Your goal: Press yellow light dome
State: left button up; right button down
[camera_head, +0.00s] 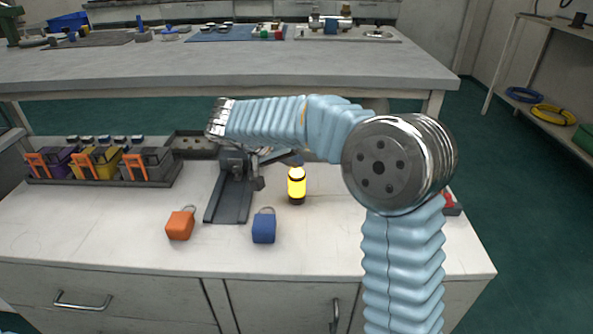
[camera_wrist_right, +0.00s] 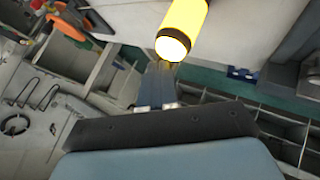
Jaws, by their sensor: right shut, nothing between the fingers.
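The yellow light dome (camera_head: 297,184) glows on a dark base and stands upright on the white bench. In the right wrist view the dome (camera_wrist_right: 186,20) shows large at the top, with its bright white end towards my fingers. My right gripper (camera_head: 294,161) is by the top of the dome, partly hidden by my arm in the head view. Its fingers (camera_wrist_right: 160,72) are shut and empty, with the tips at or very near the dome's bright end; I cannot tell whether they touch. My left gripper is not in view.
An orange padlock (camera_head: 180,225) and a blue padlock (camera_head: 264,228) stand in front. A dark stand (camera_head: 229,200) is left of the dome. A rack (camera_head: 100,183) of coloured blocks with orange parts is at the left. Bare bench lies right of the blue padlock.

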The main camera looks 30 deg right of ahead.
aim_at(293, 171)
jog(key=shift+f, duration=0.2)
jog(key=shift+r, duration=0.65)
jog(key=shift+r+p, duration=0.1)
jog(key=shift+p, duration=0.2)
notch_tip(293, 171, up, 6)
jog(key=p, duration=0.4)
